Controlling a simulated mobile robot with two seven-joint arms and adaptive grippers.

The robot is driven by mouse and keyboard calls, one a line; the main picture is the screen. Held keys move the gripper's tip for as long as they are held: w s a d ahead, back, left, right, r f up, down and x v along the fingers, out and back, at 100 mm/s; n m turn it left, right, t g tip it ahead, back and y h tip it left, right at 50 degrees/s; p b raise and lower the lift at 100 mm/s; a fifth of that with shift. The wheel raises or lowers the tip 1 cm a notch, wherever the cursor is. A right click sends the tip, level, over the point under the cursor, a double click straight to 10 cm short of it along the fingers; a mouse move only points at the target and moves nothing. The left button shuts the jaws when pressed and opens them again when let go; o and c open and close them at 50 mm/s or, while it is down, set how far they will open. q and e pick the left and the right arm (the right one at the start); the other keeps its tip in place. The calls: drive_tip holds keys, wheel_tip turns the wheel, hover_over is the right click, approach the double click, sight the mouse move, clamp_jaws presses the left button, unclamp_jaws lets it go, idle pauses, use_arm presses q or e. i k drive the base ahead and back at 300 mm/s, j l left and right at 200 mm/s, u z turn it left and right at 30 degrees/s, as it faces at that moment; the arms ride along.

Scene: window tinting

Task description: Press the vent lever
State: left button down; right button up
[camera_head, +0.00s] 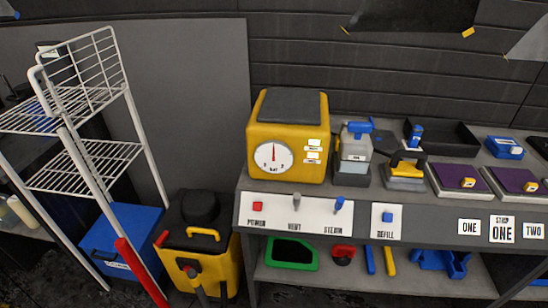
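The vent lever (296,202) is a small grey lever on the white control strip (270,222) along the bench front, above the word VENT. It looks upright. A red power button (257,206) is to its left and a blue lever (338,204) to its right, above a label that seems to read STEAM. A yellow machine (288,110) with a round pressure dial (273,157) stands on the bench behind the strip. The dial's needle points straight up. Neither of my grippers is in view, and nothing covers the vent lever.
A blue REFILL button (387,216) is farther right. Bottles, tools and purple pads (459,180) stand on the bench. A white wire rack (85,160), a blue bin (128,240) and a yellow-black machine (203,250) are left of the bench. The space before the vent lever looks clear.

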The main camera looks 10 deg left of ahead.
sight(296, 196)
drive_tip(key=i+j+z, duration=0.15)
drive_tip(key=z, duration=0.25)
drive_tip(key=i+j+z, duration=0.1)
drive_tip(key=j+z, duration=0.5)
drive_tip(key=z, duration=0.25)
drive_tip(key=k+j+u, duration=0.15)
drive_tip(key=k, duration=0.25)
drive_tip(key=i+l+z, duration=0.15)
drive_tip(key=i, duration=0.3)
